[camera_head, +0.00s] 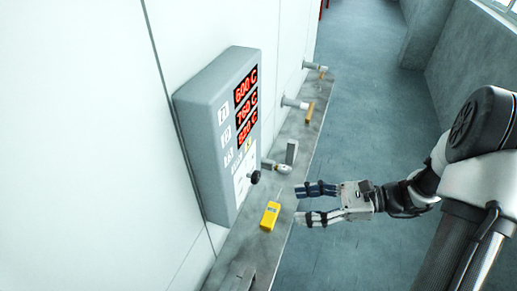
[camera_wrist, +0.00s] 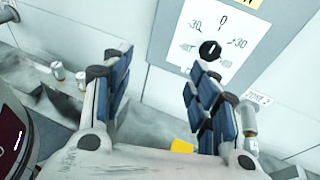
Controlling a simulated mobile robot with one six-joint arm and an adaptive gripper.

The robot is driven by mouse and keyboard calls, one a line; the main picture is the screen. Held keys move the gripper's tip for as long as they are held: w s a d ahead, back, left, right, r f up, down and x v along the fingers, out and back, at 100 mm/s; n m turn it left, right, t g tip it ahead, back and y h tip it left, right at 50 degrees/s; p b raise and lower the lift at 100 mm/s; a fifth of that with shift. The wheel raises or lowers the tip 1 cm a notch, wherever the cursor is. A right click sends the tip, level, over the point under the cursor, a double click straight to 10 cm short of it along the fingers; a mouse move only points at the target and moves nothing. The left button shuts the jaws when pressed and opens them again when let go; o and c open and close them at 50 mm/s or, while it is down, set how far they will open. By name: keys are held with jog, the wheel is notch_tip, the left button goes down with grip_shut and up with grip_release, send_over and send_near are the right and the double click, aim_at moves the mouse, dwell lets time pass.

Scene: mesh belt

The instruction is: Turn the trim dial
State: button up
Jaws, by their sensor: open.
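The trim dial is a small round black knob (camera_head: 254,177) low on the front of a grey control box (camera_head: 190,130). In the wrist view the dial (camera_wrist: 210,50) sits on a white plate (camera_wrist: 190,45) marked -30, 0 and +30, with a light line on its face. My gripper (camera_head: 298,204) is open and empty, to the right of the dial and apart from it. In the wrist view its two blue-padded fingers (camera_wrist: 155,95) stand wide apart, with the dial ahead, just above the right finger. The dial's lower edge is close to or partly behind that finger.
A yellow handheld device (camera_head: 270,215) lies on the grey ledge (camera_head: 250,245) below the box. Pipe fittings (camera_head: 283,168) and a small grey block (camera_head: 291,151) stand along the ledge further back. Red displays (camera_head: 246,103) read 600, 760 and 820 C. The floor right of the ledge is clear.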

jog(key=w+d+f+m+t+y+p, duration=0.2)
jog(key=w+d+m+t, duration=0.2)
jog(key=m, duration=0.1)
jog(key=p, duration=0.1)
send_near(258, 178)
jog(key=shift+m+t, duration=0.4)
jog(key=x, duration=1)
jog(key=shift+a+f, duration=0.1)
jog(key=shift+f, duration=0.3)
jog(key=shift+c, duration=0.3)
jog(key=c, duration=1)
